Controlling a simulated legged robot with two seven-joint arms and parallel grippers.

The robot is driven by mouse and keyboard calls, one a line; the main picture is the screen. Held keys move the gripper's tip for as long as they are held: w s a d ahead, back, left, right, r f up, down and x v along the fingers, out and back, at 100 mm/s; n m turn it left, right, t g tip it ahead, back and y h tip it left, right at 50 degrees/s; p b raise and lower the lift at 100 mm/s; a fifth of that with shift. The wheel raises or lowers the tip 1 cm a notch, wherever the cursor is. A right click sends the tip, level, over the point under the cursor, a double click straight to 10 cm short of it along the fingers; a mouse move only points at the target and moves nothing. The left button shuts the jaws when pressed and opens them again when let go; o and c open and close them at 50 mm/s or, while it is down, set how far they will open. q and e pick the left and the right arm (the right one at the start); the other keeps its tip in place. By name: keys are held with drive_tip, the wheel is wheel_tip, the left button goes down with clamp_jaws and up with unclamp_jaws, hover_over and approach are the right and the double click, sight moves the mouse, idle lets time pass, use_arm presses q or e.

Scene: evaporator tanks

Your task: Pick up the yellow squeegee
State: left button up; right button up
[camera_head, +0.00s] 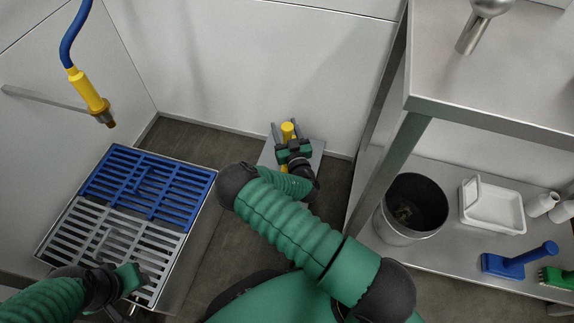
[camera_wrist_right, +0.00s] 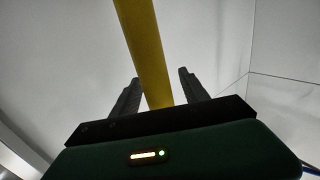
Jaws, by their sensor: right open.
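A yellow handle, which looks like the squeegee (camera_head: 288,131), stands near the back wall in the head view. In the right wrist view the yellow squeegee (camera_wrist_right: 147,45) shows as a long yellow pole running down from the top edge to between the fingers. My right gripper (camera_head: 283,129) is open, with a finger on each side of the pole. It also shows in the wrist view (camera_wrist_right: 158,88), with visible gaps beside the pole. The squeegee's lower part is hidden behind the gripper. My left gripper (camera_head: 138,277) is low at the left, over the grey grate; its fingers are unclear.
A blue grate (camera_head: 150,185) and a grey grate (camera_head: 95,245) lie at the left. A yellow nozzle (camera_head: 88,90) hangs from a blue hose above.

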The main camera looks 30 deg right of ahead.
drive_tip(key=shift+r, duration=0.1)
clamp_jaws()
idle(1.3)
